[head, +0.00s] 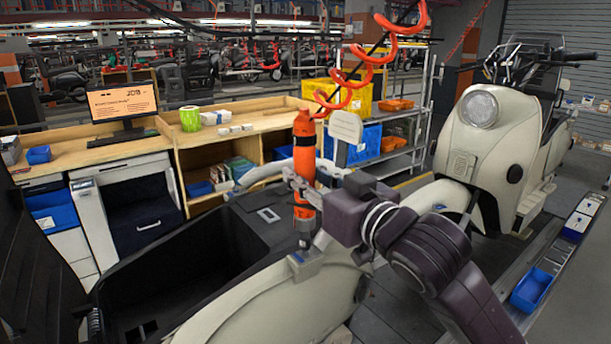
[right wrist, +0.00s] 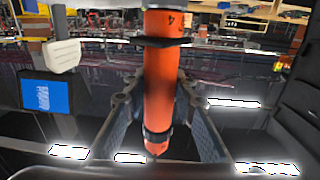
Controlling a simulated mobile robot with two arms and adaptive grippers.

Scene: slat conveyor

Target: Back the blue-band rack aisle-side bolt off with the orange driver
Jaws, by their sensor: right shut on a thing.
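The orange driver (head: 304,150) hangs upright from a coiled orange hose, above the cream scooter body (head: 265,300). My right gripper (head: 303,190) is shut around the driver's lower part. The right wrist view shows the orange barrel (right wrist: 158,75) between both fingers (right wrist: 158,112). Below the driver, a grey bracket (head: 312,265) with a small blue mark sits on the scooter's edge. The driver's tip appears close above it; contact cannot be told. I cannot make out a bolt there. A pale tubular rail (head: 262,172) runs behind the driver. My left gripper is not in view.
The scooter's dark open compartment (head: 165,275) lies left of the driver. A wooden workbench (head: 90,160) with a monitor (head: 123,102) stands behind. Another cream scooter (head: 490,130) is at right, beside a rail with a blue bin (head: 531,289). A shelf holds a yellow crate (head: 352,95).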

